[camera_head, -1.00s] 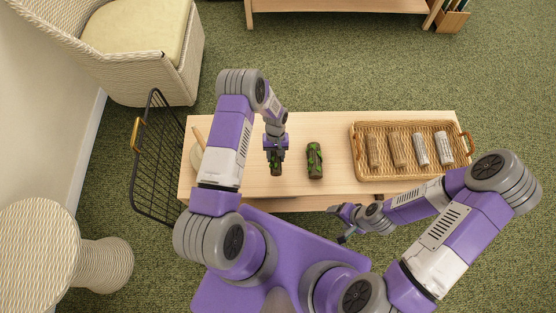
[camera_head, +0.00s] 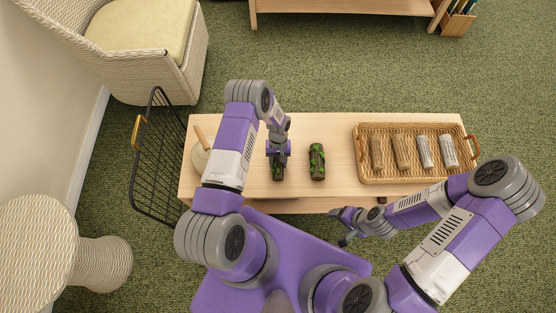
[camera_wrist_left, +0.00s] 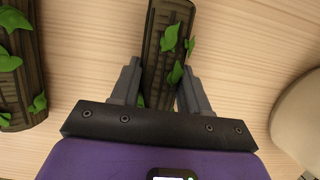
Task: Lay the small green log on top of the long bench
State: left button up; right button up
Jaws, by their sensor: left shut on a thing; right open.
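The small green log (camera_head: 278,174), dark bark with green leaves, is at the long bench (camera_head: 235,190), left of its middle. My left gripper (camera_head: 278,160) is shut on it from above and hides part of it. In the left wrist view the log (camera_wrist_left: 165,45) runs between the two fingers (camera_wrist_left: 157,92), close over the pale wood; I cannot tell whether it touches. A second leafy green log (camera_head: 317,161) lies on the bench just right of it. My right gripper (camera_head: 340,226) is open and empty at the bench's front edge.
A wicker tray (camera_head: 362,178) with brown and pale grey logs fills the bench's right end. A pale round object with a wooden handle (camera_head: 199,158) stands at the left end. A black wire rack (camera_head: 155,165) is beside the bench.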

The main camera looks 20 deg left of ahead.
pick_arm(q)
jog(key=o, duration=1.2)
jog(key=shift+c, duration=0.2)
jog(key=p+v, duration=0.4)
jog(key=v, duration=0.9)
jog(key=s+d+r+m+t+h, duration=0.1)
jog(key=s+d+t, duration=0.1)
jog(key=s+d, duration=0.4)
jog(key=s+d+r+m+t+h, duration=0.1)
jog(key=s+d, duration=0.5)
jog(key=s, duration=0.6)
jog(key=shift+s+d+m+t+h, duration=0.3)
jog(key=shift+t+h, duration=0.1)
